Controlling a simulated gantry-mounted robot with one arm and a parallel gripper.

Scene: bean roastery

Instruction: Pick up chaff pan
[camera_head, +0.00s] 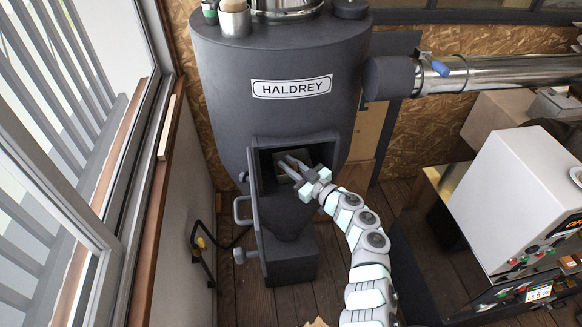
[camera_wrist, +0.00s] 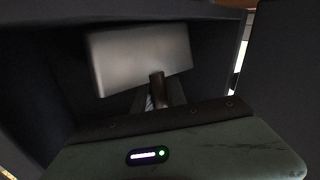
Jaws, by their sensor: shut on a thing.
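The chaff pan (camera_wrist: 138,58) is a pale grey metal pan with a dark handle (camera_wrist: 157,88), seen in the wrist view inside a dark chamber. My gripper (camera_wrist: 160,103) is shut on the handle, with the pan beyond it. In the head view my gripper (camera_head: 298,168) reaches into the open square hatch of the dark HALDREY cylinder (camera_head: 225,80). The pan is hard to make out there in the shadow and behind my gripper. Whether the pan touches the chamber floor cannot be told.
The hatch door (camera_head: 262,240) stands open at the left of the opening. Dark chamber walls (camera_wrist: 50,110) surround the pan closely. A metal pipe (camera_head: 480,72) runs right from the cylinder. A white machine (camera_head: 510,190) stands at right. A window (camera_head: 70,120) is at left.

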